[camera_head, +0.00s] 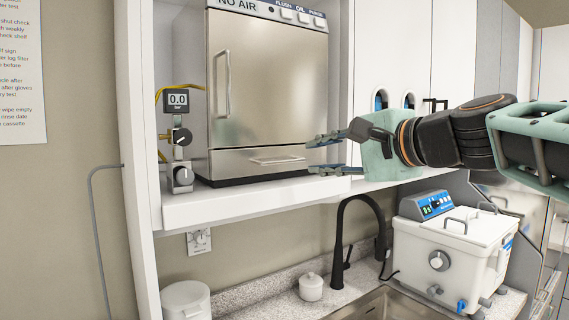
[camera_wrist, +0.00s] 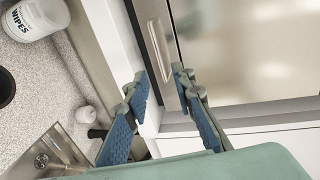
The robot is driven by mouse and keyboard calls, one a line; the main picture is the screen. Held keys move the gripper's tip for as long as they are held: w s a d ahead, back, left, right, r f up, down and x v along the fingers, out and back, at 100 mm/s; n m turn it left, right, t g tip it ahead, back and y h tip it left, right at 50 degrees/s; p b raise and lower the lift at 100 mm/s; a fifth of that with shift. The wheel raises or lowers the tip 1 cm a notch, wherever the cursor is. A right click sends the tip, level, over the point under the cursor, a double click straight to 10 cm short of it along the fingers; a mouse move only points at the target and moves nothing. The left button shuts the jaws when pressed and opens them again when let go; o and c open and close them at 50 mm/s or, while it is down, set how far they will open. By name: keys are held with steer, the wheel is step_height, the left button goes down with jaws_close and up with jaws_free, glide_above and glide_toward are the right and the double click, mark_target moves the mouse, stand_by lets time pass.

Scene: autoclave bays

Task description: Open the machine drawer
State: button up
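The machine is a steel-fronted autoclave (camera_head: 266,75) on a white shelf. Its drawer (camera_head: 232,163) is the low steel panel under the large door and looks shut. The drawer's bar handle (camera_head: 277,160) is on that panel; it also shows in the wrist view (camera_wrist: 160,46), beyond the fingertips. My gripper (camera_head: 322,155) is open at the right end of the drawer, its fingers pointing left. In the wrist view my gripper (camera_wrist: 161,78) has empty space between its two blue-padded fingers. I cannot tell whether a finger touches the machine.
The white shelf (camera_head: 250,203) lies just below the drawer. A gauge unit (camera_head: 178,103) with knobs stands left of the machine. Below are a black faucet (camera_head: 340,235), a sink (camera_head: 385,306), a white bath unit (camera_head: 445,255) and a small white jar (camera_head: 311,288).

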mark_target(288, 161)
steer(key=p+x, duration=0.1)
steer(key=x, duration=0.8)
steer(key=shift+w+a+f, duration=0.15)
steer(key=shift+w+a, duration=0.05)
steer(key=shift+w, duration=0.05)
jaws_close()
